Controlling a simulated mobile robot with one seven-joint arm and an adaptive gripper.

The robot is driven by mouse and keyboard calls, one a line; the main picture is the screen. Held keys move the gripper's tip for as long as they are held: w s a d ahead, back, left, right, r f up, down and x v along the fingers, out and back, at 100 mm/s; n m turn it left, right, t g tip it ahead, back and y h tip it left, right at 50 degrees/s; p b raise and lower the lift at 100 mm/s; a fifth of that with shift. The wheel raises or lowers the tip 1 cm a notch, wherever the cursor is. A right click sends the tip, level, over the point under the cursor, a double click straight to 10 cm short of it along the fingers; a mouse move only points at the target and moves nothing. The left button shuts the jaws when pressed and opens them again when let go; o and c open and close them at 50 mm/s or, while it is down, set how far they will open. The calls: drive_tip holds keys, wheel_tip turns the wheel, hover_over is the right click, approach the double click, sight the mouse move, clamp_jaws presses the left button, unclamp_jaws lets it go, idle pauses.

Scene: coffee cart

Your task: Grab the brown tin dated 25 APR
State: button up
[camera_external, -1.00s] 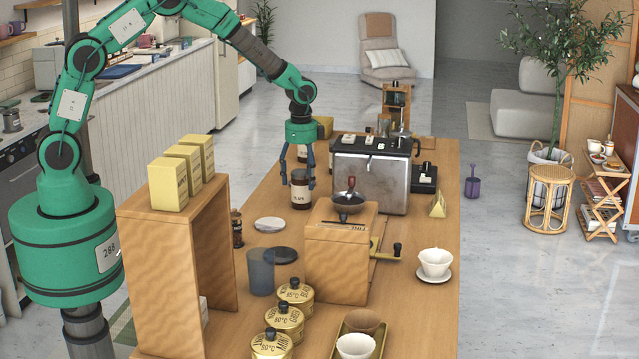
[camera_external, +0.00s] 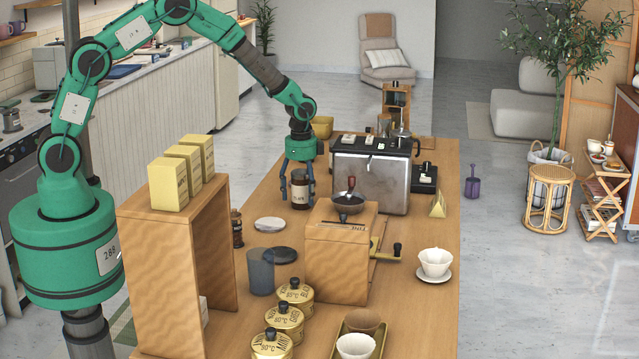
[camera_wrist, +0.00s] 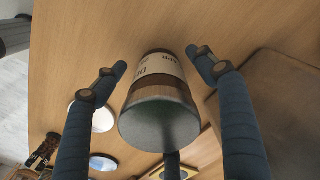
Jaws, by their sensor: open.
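A brown tin (camera_external: 300,196) with a pale label stands upright on the wooden table, left of the metal espresso machine. Its label print is too small to read with certainty. My gripper (camera_external: 298,201) is down over this tin with its fingers spread around it. In the wrist view the tin (camera_wrist: 158,118) sits between the blue fingers of my gripper (camera_wrist: 161,60), its round end facing the camera. Gaps show on both sides between tin and fingers. A third finger is partly hidden behind the tin.
The espresso machine (camera_external: 372,178) stands close on the right. A wooden grinder box (camera_external: 338,262) is in front, with dark and pale discs to its left. Several brass canisters (camera_external: 285,319) and a wooden shelf (camera_external: 160,275) with yellow boxes are nearer.

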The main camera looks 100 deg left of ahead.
sight(301, 181)
idle(0.5)
drive_tip(key=c, duration=1.5)
drive_tip(key=shift+r, duration=0.9)
wheel_tip(301, 181, up, 2)
drive_tip(key=shift+p, duration=0.4)
drive_tip(key=s+d, duration=0.3)
drive_tip(key=s, duration=0.1)
drive_tip(key=s+d, duration=0.3)
drive_tip(key=s, duration=0.2)
drive_tip(key=s+d+r+p, duration=0.1)
drive_tip(key=s+d, duration=0.1)
drive_tip(key=s, duration=0.2)
drive_tip(key=shift+s+d+r, duration=0.1)
drive_tip(key=shift+s+d, duration=0.05)
drive_tip(key=shift+d, duration=0.25)
